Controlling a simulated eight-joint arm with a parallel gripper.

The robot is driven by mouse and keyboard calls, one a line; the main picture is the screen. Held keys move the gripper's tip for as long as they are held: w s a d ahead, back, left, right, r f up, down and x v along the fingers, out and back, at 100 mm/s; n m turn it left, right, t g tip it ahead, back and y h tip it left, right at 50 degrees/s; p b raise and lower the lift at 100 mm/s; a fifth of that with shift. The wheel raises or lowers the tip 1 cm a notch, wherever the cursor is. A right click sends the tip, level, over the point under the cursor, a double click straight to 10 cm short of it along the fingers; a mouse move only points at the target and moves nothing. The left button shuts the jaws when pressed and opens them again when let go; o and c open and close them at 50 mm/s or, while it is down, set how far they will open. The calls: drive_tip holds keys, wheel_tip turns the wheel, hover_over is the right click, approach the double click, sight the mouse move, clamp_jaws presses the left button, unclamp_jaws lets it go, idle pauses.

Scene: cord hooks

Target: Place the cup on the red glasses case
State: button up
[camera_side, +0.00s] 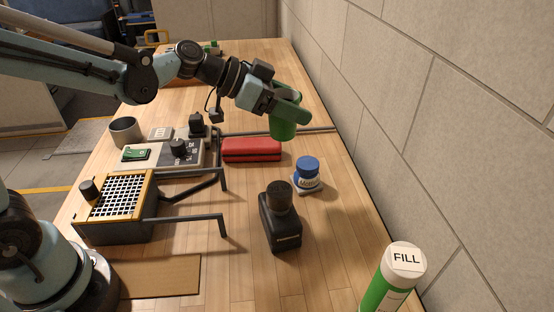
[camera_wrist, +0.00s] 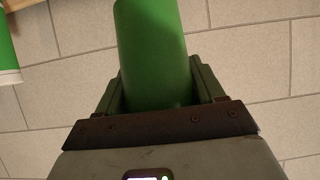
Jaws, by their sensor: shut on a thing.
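The green cup (camera_side: 284,129) is held up in the air by my gripper (camera_side: 289,112), just behind and to the right of the red glasses case in the side view. The cup also shows in the wrist view (camera_wrist: 152,45), between the two green fingers of my gripper (camera_wrist: 160,85), which are shut on it. The red glasses case (camera_side: 251,149) lies flat on the wooden table, with its top bare. The cup's far end is cut off in the wrist view.
A control panel (camera_side: 186,155) and a grey cup (camera_side: 126,131) are left. A wall (camera_side: 420,100) borders the right.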

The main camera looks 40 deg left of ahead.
drive_tip(key=a+n, duration=0.1)
drive_tip(key=a, duration=0.1)
drive_tip(key=a+t+y, duration=0.1)
drive_tip(key=shift+s+a+r+n, duration=0.15)
drive_tip(key=shift+s+a+n, duration=0.05)
drive_tip(key=shift+a+n, duration=0.2)
drive_tip(key=w+a+f, duration=0.6)
drive_tip(key=a+f, duration=0.1)
drive_tip(key=a, duration=0.3)
hover_over(257, 141)
drive_tip(key=shift+f+y, duration=0.3)
drive_tip(key=shift+f, duration=1.65)
drive_tip(key=o, duration=1)
drive_tip(key=shift+f, duration=0.15)
